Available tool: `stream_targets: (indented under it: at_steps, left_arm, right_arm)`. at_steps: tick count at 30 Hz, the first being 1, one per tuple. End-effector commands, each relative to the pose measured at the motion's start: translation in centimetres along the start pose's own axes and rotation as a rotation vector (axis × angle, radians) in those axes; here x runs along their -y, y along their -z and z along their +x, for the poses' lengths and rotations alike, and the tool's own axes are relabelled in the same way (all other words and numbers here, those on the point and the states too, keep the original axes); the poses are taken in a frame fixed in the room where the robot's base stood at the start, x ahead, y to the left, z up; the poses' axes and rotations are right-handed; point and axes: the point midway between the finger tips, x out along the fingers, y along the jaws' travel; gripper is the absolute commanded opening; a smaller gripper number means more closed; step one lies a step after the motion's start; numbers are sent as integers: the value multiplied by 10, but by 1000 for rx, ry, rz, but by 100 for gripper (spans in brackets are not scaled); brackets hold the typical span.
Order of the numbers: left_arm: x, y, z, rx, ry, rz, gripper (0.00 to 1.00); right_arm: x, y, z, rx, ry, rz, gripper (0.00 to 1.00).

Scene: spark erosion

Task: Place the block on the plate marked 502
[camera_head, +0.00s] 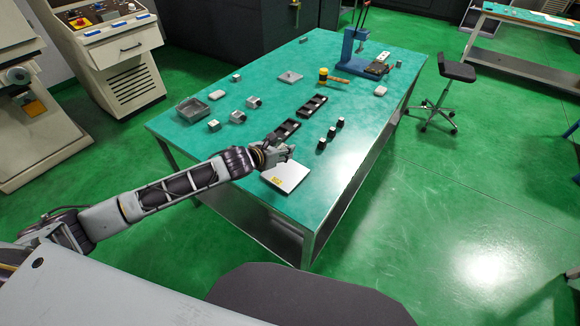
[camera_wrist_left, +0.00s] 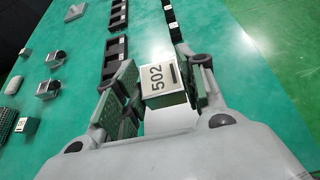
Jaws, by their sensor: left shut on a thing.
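My left gripper (camera_head: 279,155) reaches over the near end of the green table and also shows in the left wrist view (camera_wrist_left: 162,80). It is shut on a small pale block (camera_wrist_left: 160,76) whose upper face reads 502 beside a dark bar. In the head view the gripper mostly hides the block. A flat white plate (camera_head: 292,174) with a yellow label lies on the table below and just nearer than the gripper. Its label is too small to read. In the left wrist view the plate (camera_wrist_left: 170,119) is partly hidden behind the block and fingers. My right gripper is out of view.
Two black slotted trays (camera_head: 313,106) lie beyond the gripper. Several small black blocks (camera_head: 331,133) stand to their right. Metal parts (camera_head: 253,102) and a grey open tray (camera_head: 192,110) are on the left. A blue press (camera_head: 352,50) stands at the far end.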

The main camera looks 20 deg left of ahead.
Motion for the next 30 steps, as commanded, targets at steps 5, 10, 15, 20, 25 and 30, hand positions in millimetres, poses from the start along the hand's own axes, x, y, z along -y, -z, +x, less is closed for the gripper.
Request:
stream_targets:
  at_steps: [5, 10, 15, 20, 25, 30]
  left_arm:
    - [-1, -4, 1, 3, 8, 5, 0]
    - [-1, -4, 1, 3, 8, 5, 0]
    - [-1, -4, 1, 3, 8, 5, 0]
    - [0, 4, 5, 2, 8, 4, 0]
    - [0, 21, 14, 0, 8, 1, 0]
    - [0, 40, 24, 1, 9, 2, 0]
  right_arm:
    - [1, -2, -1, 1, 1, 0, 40]
    - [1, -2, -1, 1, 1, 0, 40]
    - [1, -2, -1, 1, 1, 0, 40]
    - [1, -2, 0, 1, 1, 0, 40]
    - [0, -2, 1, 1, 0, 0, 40]
    - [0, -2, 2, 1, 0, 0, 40]
